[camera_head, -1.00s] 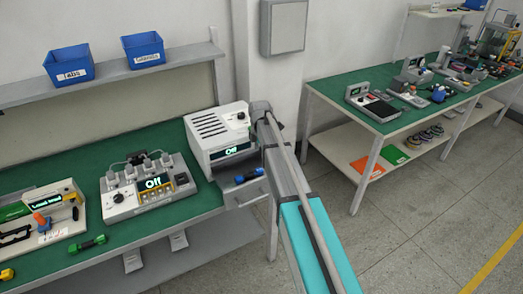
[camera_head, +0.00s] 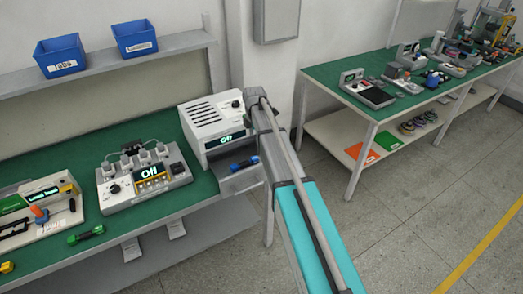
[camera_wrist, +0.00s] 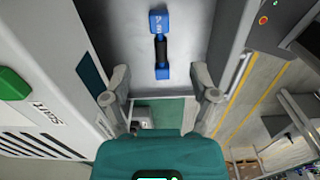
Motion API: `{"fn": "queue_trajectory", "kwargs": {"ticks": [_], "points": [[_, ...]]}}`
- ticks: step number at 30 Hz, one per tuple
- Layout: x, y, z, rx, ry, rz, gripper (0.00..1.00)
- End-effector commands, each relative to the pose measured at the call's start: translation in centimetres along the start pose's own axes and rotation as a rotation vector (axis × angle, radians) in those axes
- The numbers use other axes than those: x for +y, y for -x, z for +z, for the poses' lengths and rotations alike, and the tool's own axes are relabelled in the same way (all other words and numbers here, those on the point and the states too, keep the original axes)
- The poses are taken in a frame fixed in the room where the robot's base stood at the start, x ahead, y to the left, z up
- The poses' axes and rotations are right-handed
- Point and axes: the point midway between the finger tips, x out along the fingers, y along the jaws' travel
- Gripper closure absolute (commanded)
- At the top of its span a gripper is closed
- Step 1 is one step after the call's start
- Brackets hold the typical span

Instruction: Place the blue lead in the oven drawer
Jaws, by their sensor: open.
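The blue lead (camera_head: 243,163) is a short bar with blue ends and a black middle. It lies in the pulled-out grey oven drawer (camera_head: 243,182), at the front of the white oven (camera_head: 207,121) with an "Off" display. In the wrist view the lead (camera_wrist: 160,44) rests on the bare drawer floor (camera_wrist: 190,25), ahead of my gripper (camera_wrist: 161,95). The two fingers are spread apart with nothing between them, and the lead is clear of both. In the head view my arm reaches to the oven's right side, and the fingertips cannot be made out.
A grey multi-socket unit (camera_head: 143,178) stands left of the oven on the green bench. A green lead (camera_head: 86,235) lies near the bench's front edge. Blue bins (camera_head: 60,58) sit on the shelf above. Floor is open right of my arm.

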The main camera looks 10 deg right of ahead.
Motion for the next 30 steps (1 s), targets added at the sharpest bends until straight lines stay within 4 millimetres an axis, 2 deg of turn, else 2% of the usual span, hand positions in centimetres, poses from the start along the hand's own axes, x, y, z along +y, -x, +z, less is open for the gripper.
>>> {"fn": "queue_trajectory", "kwargs": {"ticks": [5,8,30], "points": [[-1.6,0.0,-0.4,0.0,-0.081,0.0,0.24],[-3.2,0.0,-0.9,0.0,-0.175,0.0,0.24],[-20.2,0.0,-5.7,-0.001,-1.293,0.0,0.24]]}}
